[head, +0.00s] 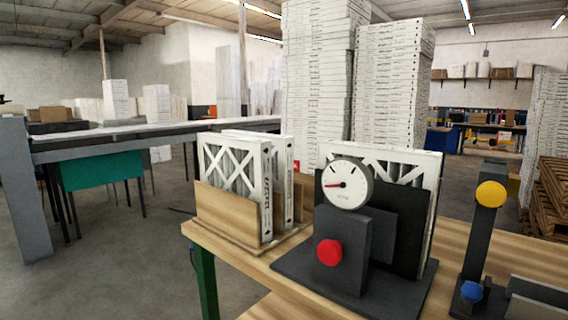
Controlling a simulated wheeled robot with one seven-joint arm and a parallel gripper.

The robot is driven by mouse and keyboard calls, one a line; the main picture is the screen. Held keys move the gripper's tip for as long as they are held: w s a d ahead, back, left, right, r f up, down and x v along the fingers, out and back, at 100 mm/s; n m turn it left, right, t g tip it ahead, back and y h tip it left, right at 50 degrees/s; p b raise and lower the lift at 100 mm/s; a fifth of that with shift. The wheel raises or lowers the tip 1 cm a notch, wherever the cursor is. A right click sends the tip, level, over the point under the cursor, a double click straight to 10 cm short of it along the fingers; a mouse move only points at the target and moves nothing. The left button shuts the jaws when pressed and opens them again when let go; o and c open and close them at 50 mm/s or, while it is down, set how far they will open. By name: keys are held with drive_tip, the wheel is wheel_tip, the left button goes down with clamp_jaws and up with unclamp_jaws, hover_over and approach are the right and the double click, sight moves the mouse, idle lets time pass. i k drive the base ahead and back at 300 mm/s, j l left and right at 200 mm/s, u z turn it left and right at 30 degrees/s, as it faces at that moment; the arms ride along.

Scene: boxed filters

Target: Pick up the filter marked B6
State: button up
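Two white-framed pleated filters stand upright in a wooden rack (228,214) on the left part of the workbench. The front filter (237,175) shows a crossed white lattice, with small print on its side edge. The second filter (283,178) stands just behind it. Another filter (428,190) stands upright behind a dark test stand with a gauge. I cannot read B6 on any of them. The stand hides much of the filter behind it. My gripper is not in view.
The dark gauge stand (343,250) with a red button (329,250) stands on the wooden workbench (262,268). A dark post with yellow and blue knobs (486,235) is at right. Tall white stacks (320,90) rise behind. A long table (130,140) is at left.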

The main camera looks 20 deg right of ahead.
sight(243, 166)
drive_tip(key=i+j+u, duration=0.35)
drive_tip(key=i, duration=0.15)
drive_tip(key=i+j+u, duration=0.15)
drive_tip(key=i+u, duration=0.4)
drive_tip(key=i, duration=1.7)
drive_tip(key=i+j+z, duration=0.1)
drive_tip(key=i+z, duration=0.3)
drive_tip(key=i+j+z, duration=0.25)
drive_tip(key=i+z, duration=0.15)
drive_tip(key=i+j+z, duration=0.6)
drive_tip(key=j+z, duration=0.2)
